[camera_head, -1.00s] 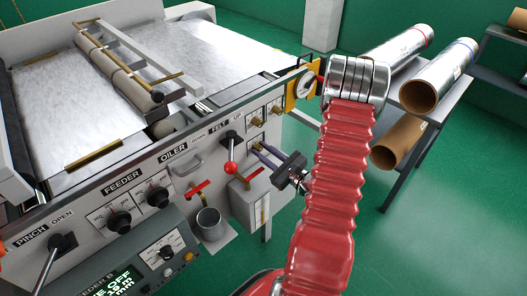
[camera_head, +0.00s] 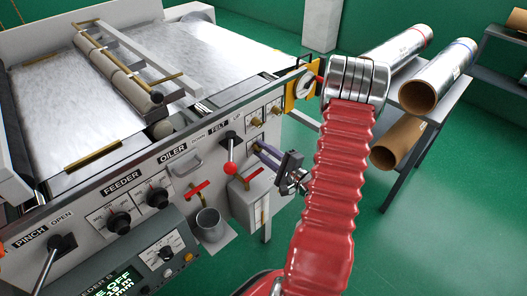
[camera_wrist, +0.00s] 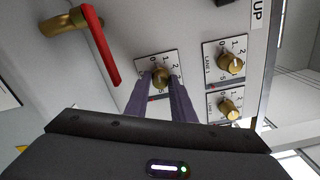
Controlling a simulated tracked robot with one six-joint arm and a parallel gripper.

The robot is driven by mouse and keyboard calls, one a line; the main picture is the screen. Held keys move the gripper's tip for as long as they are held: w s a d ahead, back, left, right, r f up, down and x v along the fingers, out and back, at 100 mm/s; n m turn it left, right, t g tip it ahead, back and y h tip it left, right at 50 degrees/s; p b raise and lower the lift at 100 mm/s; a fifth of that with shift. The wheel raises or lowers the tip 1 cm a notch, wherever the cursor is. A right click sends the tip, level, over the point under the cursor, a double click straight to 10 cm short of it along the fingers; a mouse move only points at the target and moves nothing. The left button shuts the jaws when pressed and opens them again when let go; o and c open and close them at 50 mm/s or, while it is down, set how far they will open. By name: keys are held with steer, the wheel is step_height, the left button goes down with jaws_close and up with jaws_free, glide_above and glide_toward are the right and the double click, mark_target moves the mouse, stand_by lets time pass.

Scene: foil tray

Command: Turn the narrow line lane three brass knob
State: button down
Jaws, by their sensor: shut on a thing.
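A brass knob (camera_wrist: 161,77) on a small white dial plate shows in the wrist view, with the purple fingers of my gripper (camera_wrist: 163,84) on either side of it. The fingers are shut on this knob. Its lane label is hidden or too small to read. Two more brass knobs on dial plates sit to its right, an upper one (camera_wrist: 231,63) and a lower one (camera_wrist: 229,107), both apart from the fingers. In the head view, my gripper (camera_head: 256,149) reaches the panel from the right, and the held knob is largely hidden by the fingers.
A red-handled brass valve (camera_wrist: 98,42) is left of the held knob in the wrist view. In the head view, a red-ball lever (camera_head: 231,169), a metal cup (camera_head: 210,222) and a grey box (camera_head: 246,198) stand close by. Cardboard-cored rolls (camera_head: 440,78) rest on a stand at right.

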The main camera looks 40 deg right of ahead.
steer(key=shift+a+f+n, duration=0.1)
steer(key=shift+a+n, duration=0.05)
steer(key=shift+n, duration=1.05)
steer(key=c, duration=1.9)
jaws_free()
steer(key=shift+c, duration=0.2)
steer(key=o, duration=0.4)
steer(key=shift+s+d, duration=0.15)
steer(key=shift+s, duration=3.3)
steer(key=shift+s+d, duration=0.1)
steer(key=shift+s, duration=3.35)
